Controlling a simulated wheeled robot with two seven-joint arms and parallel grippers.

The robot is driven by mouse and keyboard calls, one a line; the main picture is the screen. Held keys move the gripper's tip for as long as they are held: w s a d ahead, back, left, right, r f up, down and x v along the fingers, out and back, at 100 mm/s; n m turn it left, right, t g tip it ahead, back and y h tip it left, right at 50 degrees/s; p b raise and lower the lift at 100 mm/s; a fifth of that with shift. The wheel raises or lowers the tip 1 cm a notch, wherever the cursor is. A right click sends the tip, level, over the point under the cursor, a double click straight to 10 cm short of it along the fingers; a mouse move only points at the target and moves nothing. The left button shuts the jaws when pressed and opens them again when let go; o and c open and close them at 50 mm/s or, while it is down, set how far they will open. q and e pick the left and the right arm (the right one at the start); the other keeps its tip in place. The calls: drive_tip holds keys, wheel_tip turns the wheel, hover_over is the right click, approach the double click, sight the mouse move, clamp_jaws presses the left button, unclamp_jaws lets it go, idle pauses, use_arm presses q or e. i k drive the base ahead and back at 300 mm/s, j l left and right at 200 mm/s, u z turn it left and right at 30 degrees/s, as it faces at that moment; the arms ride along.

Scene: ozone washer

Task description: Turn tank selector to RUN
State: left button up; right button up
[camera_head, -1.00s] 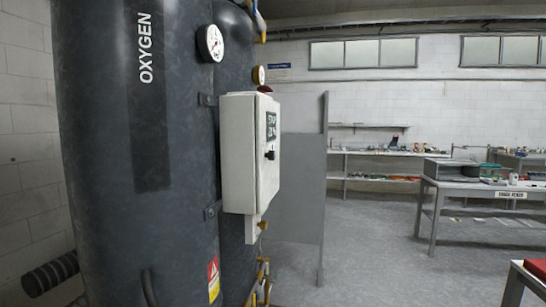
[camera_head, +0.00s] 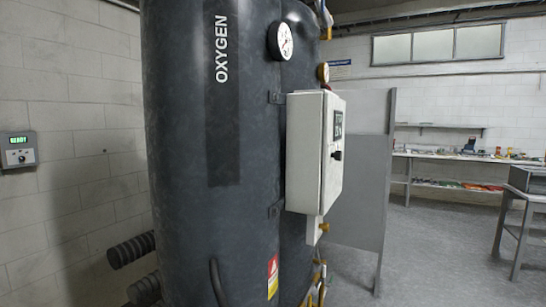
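A white control box (camera_head: 305,150) is mounted on the front of the dark tank marked OXYGEN (camera_head: 190,150). A small dark knob (camera_head: 337,155) sits on the box's right-facing side, below a dark display (camera_head: 338,124); I see that side at a steep angle. I cannot read the display or the knob's setting, and no RUN mark is legible. Neither of my grippers is in view.
A wall unit (camera_head: 18,150) with a green READY display is at the far left. Dark ribbed cylinders (camera_head: 132,250) stick out left of the tank. A grey partition (camera_head: 362,180) stands behind the box. Open floor (camera_head: 440,240) lies right, before benches (camera_head: 520,195).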

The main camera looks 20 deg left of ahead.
sight(337, 155)
drive_tip(key=i+l+u, duration=0.45)
drive_tip(key=u, duration=0.3)
drive_tip(key=i+l+u, duration=0.15)
drive_tip(key=l+u, duration=0.2)
drive_tip(key=i+l+u, duration=0.1)
drive_tip(key=l+u, duration=0.65)
drive_tip(key=i+l, duration=0.05)
drive_tip(key=l, duration=0.05)
